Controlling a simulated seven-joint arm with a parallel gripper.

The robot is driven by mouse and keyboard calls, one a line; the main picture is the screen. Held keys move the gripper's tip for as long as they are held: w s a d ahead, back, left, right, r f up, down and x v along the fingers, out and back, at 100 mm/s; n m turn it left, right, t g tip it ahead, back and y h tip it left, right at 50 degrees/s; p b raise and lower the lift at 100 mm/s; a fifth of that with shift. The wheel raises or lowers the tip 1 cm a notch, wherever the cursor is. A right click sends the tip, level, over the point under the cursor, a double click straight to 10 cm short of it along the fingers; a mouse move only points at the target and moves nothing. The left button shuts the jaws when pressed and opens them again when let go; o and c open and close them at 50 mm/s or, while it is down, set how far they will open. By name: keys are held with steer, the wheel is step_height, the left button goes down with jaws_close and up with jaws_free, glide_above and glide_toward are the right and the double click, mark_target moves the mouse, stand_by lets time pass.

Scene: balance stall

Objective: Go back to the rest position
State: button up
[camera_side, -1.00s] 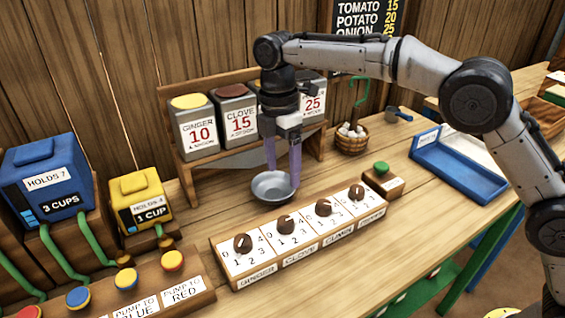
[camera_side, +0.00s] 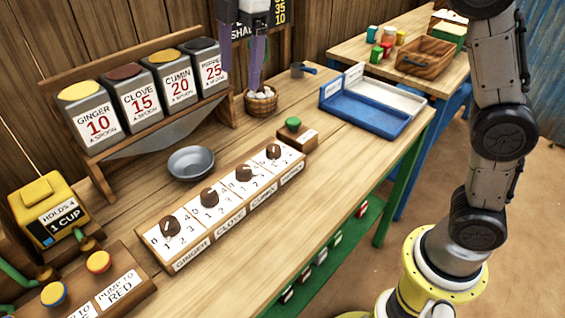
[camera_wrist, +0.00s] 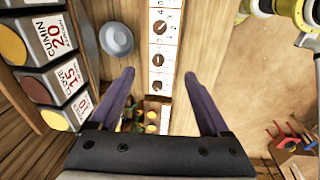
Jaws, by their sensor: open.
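My gripper (camera_side: 243,62) hangs at the top of the side view, its purple fingers apart and nothing between them. It is raised above the bench, in front of the back wall and up and right of the metal bowl. In the wrist view, my gripper (camera_wrist: 163,95) shows both fingers spread wide over the bench. The grey bowl (camera_side: 191,163) stands on the bench below the spice rack. It also shows in the wrist view (camera_wrist: 116,39). The top of my gripper is cut off by the side view's edge.
The dial panel (camera_side: 220,215) lies in front of the bowl, with a green button (camera_side: 293,123) at its right end. Spice canisters (camera_side: 141,97) stand on a rack behind. A blue tray (camera_side: 362,116) and a basket (camera_side: 261,101) are further right. A yellow dispenser (camera_side: 55,206) stands left.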

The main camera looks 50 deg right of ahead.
steer(key=s+d+r+m+t, duration=0.1)
steer(key=s+d+m, duration=0.2)
steer(key=s+d, duration=0.35)
steer(key=s+d+r+m+t, duration=0.2)
steer(key=s+d+m, duration=0.1)
steer(key=s, duration=0.6)
steer(key=s+d+f+m+t, duration=0.1)
steer(key=s+d+f+m, duration=0.2)
steer(key=s+f+m, duration=0.8)
step_height(320, 180, down, 2)
steer(key=shift+f+h, duration=0.25)
steer(key=shift+h, duration=0.05)
